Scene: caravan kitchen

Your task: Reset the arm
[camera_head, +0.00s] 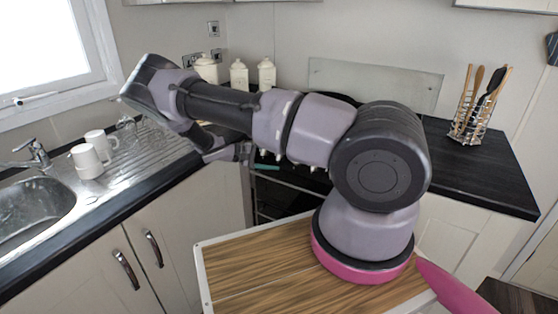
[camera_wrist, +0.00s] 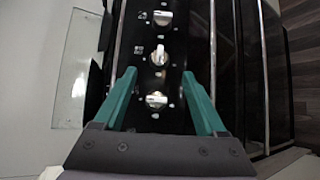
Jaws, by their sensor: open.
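My gripper (camera_wrist: 158,75) shows in the wrist view with its two teal fingers spread apart and nothing between them. It faces a black panel with several silver knobs (camera_wrist: 158,57); the gap between fingers and panel is hard to judge. In the head view my arm stretches from its pink-ringed base to the left and bends back at the wrist. The gripper is mostly hidden behind the arm there, with a teal finger (camera_head: 266,167) showing in front of the dark oven front (camera_head: 275,200).
A sink (camera_head: 35,215) with a tap and white mugs (camera_head: 88,158) on the drainer are at the left. White canisters (camera_head: 239,75) stand at the back. A utensil rack (camera_head: 470,122) stands on the dark right counter, which is otherwise clear.

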